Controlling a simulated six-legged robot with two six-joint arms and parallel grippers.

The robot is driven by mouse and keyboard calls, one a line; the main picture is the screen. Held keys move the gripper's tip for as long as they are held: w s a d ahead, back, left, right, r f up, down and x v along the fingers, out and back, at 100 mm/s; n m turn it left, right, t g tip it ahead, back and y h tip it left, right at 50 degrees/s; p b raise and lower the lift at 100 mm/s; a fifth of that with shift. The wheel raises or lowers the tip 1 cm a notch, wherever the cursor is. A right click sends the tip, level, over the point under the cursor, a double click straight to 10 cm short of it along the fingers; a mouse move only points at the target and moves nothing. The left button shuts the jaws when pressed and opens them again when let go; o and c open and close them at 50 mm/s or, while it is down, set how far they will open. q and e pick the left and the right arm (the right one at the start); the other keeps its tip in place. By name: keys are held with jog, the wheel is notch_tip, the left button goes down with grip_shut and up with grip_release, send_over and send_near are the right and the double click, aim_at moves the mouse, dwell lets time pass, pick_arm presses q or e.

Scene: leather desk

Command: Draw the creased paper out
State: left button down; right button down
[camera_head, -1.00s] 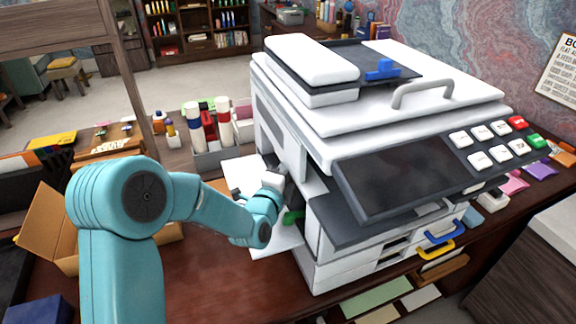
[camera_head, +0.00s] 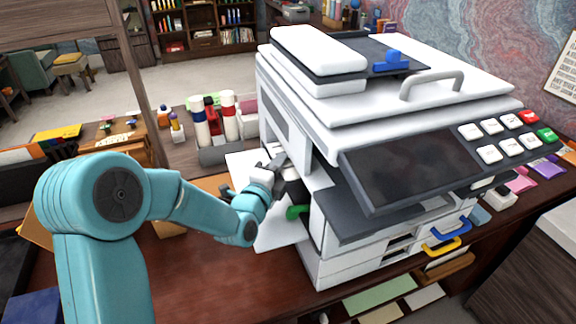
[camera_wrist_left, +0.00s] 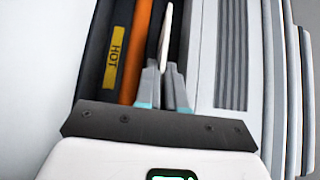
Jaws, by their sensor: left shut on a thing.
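The white and grey copier (camera_head: 335,255) stands on the desk with its left side open. My left gripper (camera_head: 284,162) is at that opening. In the left wrist view, my left gripper (camera_wrist_left: 166,82) is shut on the paper (camera_wrist_left: 167,24), which shows as a thin pale strip, nearly edge-on, between the fingertips. Its creases cannot be made out, and the paper cannot be told apart in the head view. Left of the fingers run an orange roller (camera_wrist_left: 137,50) and a yellow HOT label (camera_wrist_left: 113,64). My right gripper is not in view.
A green lever (camera_head: 297,211) sits at the opening, just below my gripper. A white panel or sheet (camera_head: 277,233) extends from the copier's left side. Bottles (camera_head: 200,122) stand in a grey holder behind. The brown desk (camera_head: 215,270) is clear in front.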

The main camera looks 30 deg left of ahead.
pick_arm(q)
jog(key=s+a+b, duration=0.4)
jog(key=s+a, duration=0.3)
jog(key=s, duration=0.1)
jog(key=shift+s+a+b, duration=0.3)
jog(key=shift+s+b, duration=0.05)
dwell(0.4)
notch_tip(320, 180, up, 3)
jog(key=shift+r, duration=0.1)
dwell(0.4)
